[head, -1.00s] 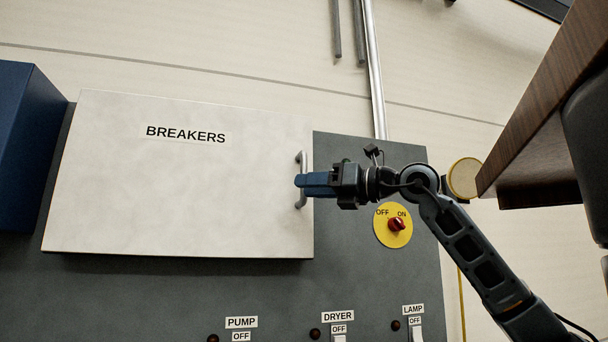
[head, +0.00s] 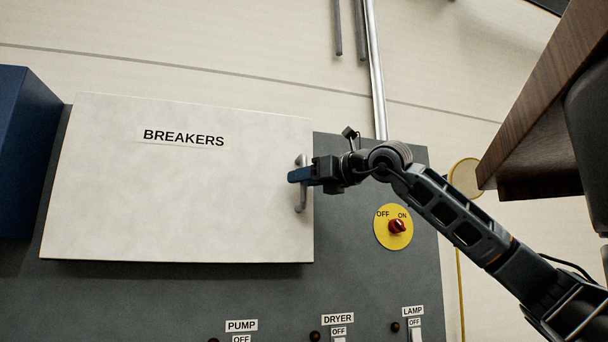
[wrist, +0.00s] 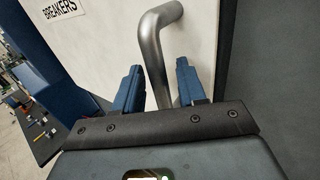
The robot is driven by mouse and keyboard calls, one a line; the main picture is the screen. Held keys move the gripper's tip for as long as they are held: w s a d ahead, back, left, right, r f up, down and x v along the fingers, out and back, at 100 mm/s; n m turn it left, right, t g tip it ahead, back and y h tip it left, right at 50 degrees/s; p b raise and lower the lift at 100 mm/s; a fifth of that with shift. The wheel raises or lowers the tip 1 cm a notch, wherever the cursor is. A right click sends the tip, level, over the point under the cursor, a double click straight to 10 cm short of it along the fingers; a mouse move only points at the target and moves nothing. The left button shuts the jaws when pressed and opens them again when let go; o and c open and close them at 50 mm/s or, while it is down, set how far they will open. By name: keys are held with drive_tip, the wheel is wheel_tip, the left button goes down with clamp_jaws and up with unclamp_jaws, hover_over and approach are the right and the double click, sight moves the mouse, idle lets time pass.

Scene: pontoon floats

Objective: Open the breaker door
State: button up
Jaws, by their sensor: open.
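The breaker door (head: 180,200) is a pale panel marked BREAKERS, standing out slightly from the grey panel along its right edge. Its grey metal bar handle (head: 301,203) is upright near that edge. My gripper (head: 293,175) is at the handle, its blue fingers crossing in front of the bar's middle. In the wrist view, the handle (wrist: 154,55) runs down between the two open fingers, one on each side. The fingers of my gripper (wrist: 160,85) look apart from the bar; contact cannot be told. The inside of the breaker box is hidden.
The grey panel (head: 350,260) carries a yellow OFF/ON plate with a red knob (head: 397,226) right of the door, and labelled switches below. A blue box (head: 25,150) stands close on the left. A wooden overhang (head: 550,110) is at upper right.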

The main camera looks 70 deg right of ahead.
drive_tip(key=shift+w, duration=0.15)
drive_tip(key=shift+c, duration=0.2)
clamp_jaws()
idle(0.3)
